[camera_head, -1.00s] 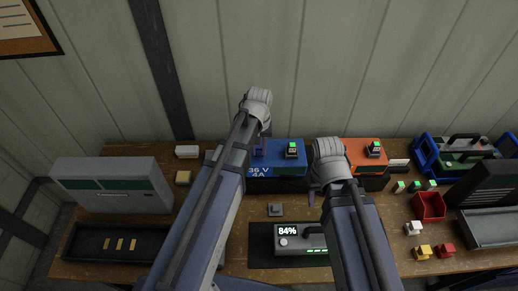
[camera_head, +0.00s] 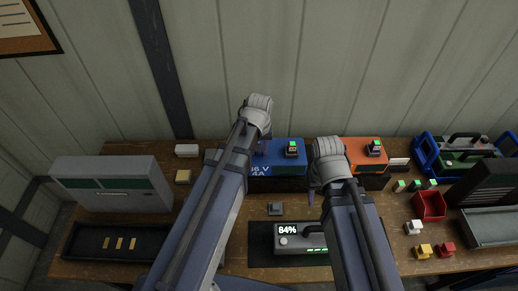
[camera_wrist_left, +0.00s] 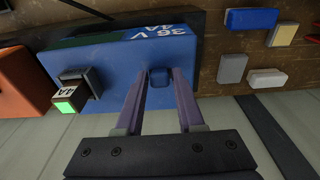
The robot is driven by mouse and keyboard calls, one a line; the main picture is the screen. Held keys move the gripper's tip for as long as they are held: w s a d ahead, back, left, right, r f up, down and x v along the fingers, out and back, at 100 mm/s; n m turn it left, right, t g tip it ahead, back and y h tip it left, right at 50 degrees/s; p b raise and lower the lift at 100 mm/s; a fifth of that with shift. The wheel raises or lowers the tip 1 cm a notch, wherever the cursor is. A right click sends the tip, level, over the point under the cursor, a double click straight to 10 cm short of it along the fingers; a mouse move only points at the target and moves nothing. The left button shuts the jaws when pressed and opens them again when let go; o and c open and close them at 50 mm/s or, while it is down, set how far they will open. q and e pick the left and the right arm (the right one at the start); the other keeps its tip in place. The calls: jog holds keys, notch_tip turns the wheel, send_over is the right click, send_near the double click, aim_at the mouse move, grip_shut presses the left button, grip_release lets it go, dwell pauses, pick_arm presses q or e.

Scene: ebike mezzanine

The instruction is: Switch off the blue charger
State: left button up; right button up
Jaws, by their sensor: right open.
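The blue charger (camera_head: 284,170) stands at the back of the bench. In the head view my left arm hides part of the charger. My right gripper (camera_head: 312,196) is open in front of the charger's right end, partly hidden by its wrist.
An orange charger (camera_head: 365,153) stands to the right of the blue one. A battery with an "84%" display (camera_head: 290,243) lies on a dark mat in front. A grey cabinet (camera_head: 110,185) stands left; a red bin (camera_head: 430,206) and small blocks lie right.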

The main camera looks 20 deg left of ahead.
pick_arm(q)
jog(key=shift+o, duration=1.3)
jog(key=shift+r, duration=0.1)
jog(key=r+p, duration=0.5)
jog(key=s+r+p, duration=0.1)
jog(key=r+p, duration=0.1)
jog(key=p, duration=0.1)
jog(key=shift+d+r, duration=0.15)
jog(key=shift+r, duration=0.15)
jog(key=shift+s+f, duration=0.1)
jog(key=shift+f, duration=0.05)
